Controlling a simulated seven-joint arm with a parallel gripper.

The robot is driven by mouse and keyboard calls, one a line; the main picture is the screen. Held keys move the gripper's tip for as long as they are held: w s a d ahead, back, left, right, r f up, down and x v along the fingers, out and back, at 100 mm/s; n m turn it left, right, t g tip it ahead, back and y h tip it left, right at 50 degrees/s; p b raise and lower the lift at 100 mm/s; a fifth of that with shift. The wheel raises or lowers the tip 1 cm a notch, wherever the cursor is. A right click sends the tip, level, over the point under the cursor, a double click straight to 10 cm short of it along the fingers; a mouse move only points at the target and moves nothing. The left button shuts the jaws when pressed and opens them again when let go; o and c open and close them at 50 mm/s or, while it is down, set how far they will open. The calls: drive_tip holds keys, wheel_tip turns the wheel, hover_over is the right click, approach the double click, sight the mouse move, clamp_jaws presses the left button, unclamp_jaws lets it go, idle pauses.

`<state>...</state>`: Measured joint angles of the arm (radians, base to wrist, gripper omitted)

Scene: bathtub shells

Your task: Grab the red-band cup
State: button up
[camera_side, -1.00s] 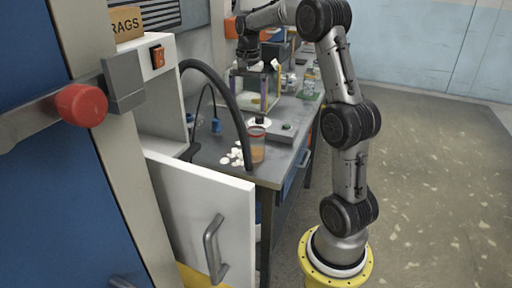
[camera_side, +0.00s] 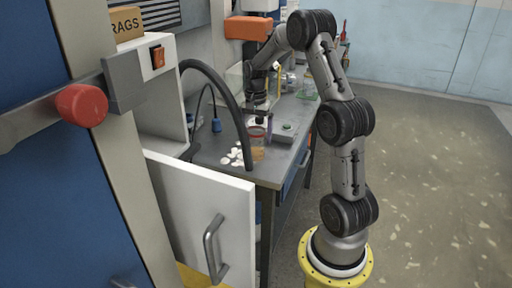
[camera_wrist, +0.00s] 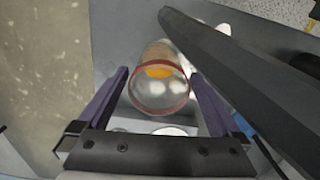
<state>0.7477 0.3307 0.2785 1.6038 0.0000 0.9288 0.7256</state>
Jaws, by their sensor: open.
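The red-band cup (camera_wrist: 160,88) is clear, with a red band around its rim and something orange-brown inside. In the wrist view it lies between the two fingers of my gripper (camera_wrist: 156,95), with gaps on both sides. In the side view the cup (camera_side: 257,145) stands on the near end of the grey bench. My gripper (camera_side: 259,120) is open there, just above and behind the cup, and partly hides its rim. I cannot tell how far down the fingers reach beside it.
Several white discs (camera_side: 232,156) lie on the bench left of the cup. A thick black hose (camera_side: 232,105) arches down close to the cup's left side. A grey box with a button (camera_side: 286,131) sits to the right. The bench (camera_side: 272,172) ends just in front of the cup.

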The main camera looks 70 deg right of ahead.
drive_tip(key=shift+f, duration=1.4)
drive_tip(key=c, duration=1.3)
drive_tip(key=shift+r, duration=0.2)
